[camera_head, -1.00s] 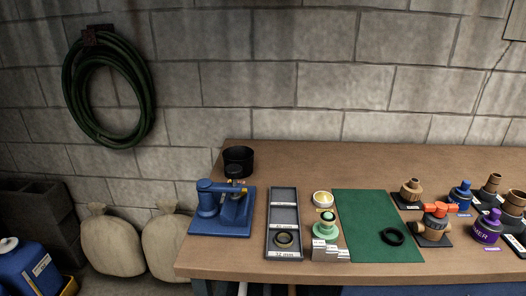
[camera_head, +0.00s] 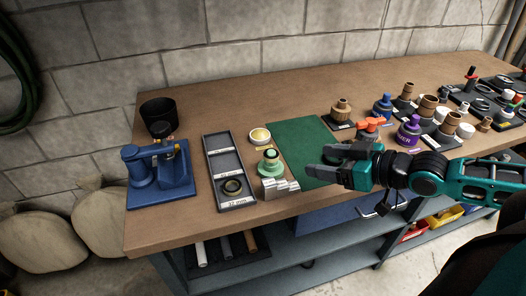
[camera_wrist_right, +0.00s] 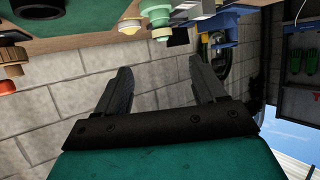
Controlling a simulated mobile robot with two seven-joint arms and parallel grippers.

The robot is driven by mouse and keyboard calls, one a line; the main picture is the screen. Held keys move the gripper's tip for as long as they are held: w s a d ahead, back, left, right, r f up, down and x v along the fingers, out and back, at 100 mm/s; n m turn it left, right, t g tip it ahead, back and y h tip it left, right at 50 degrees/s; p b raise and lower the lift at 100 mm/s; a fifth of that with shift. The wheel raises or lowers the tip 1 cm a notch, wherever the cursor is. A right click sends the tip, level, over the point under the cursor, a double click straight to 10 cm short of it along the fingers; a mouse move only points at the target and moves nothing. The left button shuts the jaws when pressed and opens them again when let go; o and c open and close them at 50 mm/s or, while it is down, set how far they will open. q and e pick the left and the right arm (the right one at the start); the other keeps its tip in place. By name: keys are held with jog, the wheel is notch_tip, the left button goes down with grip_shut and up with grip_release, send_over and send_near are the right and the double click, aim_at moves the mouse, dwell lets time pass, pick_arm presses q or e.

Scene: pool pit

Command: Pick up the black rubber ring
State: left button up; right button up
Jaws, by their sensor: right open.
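The black rubber ring (camera_wrist_right: 38,14) shows partly at the top left edge of the right wrist view, on the green mat (camera_wrist_right: 90,8). In the head view the mat (camera_head: 296,140) lies on the bench, and my right gripper (camera_head: 326,163) covers the part of it where the ring was seen earlier. My right gripper also shows in the right wrist view (camera_wrist_right: 160,70), with its fingers apart and nothing between them. It is over the mat's front right part, apart from the ring. My left gripper is not in view.
A grey tray (camera_head: 211,158) holds another dark ring (camera_head: 232,186) in its front compartment. A blue press (camera_head: 157,172), a green-based fitting (camera_head: 270,165) and small pale blocks stand left of the mat. Several brown, blue and purple fittings (camera_head: 409,131) crowd the right.

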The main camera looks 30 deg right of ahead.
aim_at(275, 154)
jog(key=shift+a+b+x, duration=0.2)
jog(key=shift+b+x, duration=0.25)
jog(key=shift+x, duration=6.05)
jog(key=shift+r, duration=0.1)
jog(key=shift+s, duration=0.1)
jog(key=shift+c, duration=0.5)
jog(key=c, duration=1)
jog(key=shift+r, duration=0.1)
notch_tip(275, 154, up, 20)
jog(key=shift+p, duration=0.45)
